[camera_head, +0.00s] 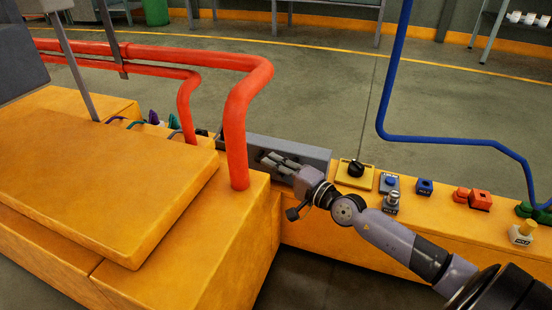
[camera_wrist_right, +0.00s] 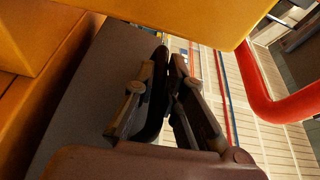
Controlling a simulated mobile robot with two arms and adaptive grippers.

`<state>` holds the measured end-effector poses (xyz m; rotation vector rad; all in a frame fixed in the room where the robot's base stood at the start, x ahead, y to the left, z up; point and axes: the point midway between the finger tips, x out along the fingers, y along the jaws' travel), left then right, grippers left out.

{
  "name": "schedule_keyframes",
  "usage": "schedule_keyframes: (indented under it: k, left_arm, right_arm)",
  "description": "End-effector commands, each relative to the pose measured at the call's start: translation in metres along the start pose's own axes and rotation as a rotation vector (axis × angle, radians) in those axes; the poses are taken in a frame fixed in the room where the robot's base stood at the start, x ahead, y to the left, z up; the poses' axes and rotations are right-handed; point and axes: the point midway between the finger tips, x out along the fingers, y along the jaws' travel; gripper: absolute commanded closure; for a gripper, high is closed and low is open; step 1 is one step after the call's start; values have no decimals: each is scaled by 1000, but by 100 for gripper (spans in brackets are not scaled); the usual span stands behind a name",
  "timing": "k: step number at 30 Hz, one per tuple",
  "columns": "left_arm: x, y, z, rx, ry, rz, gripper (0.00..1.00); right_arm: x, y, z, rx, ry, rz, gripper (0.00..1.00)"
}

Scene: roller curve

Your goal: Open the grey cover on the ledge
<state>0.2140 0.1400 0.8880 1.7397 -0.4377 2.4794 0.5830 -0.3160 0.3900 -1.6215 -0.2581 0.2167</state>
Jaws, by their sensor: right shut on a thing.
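The grey cover (camera_head: 318,155) is a long grey piece on the yellow ledge, just right of the thick red pipe. My right gripper (camera_head: 274,161) reaches in from the lower right and lies against the cover's near side. Its fingers are shut on the cover, and they hide part of it. In the right wrist view the fingers (camera_wrist_right: 168,100) are close together, with a dark grey surface (camera_wrist_right: 85,85) to their left. How far the cover is raised cannot be told. My left gripper is not in view.
A red pipe (camera_head: 237,130) stands close to the left of my right gripper. A large yellow block (camera_head: 110,180) fills the left. Along the ledge to the right are a black knob (camera_head: 356,168), blue buttons (camera_head: 424,186) and red buttons (camera_head: 480,198). A blue pipe (camera_head: 440,139) runs behind them.

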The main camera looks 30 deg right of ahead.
Motion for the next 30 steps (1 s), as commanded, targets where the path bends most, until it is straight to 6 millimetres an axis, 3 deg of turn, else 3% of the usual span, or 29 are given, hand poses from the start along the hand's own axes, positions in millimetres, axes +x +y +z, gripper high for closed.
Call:
schedule_keyframes:
  k: [1, 14, 15, 24, 30]
  left_arm:
    - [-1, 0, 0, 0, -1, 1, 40]
    - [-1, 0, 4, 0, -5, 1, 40]
    - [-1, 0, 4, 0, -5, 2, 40]
    - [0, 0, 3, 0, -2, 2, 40]
    - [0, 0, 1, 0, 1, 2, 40]
  right_arm:
    - [-1, 8, 0, 3, 1, 14, 100]
    - [-2, 8, 0, 3, 2, 13, 100]
    - [-2, 8, 0, 3, 2, 13, 88]
    - [-1, 4, 0, 1, 2, 5, 68]
    - [-1, 3, 0, 1, 2, 3, 68]
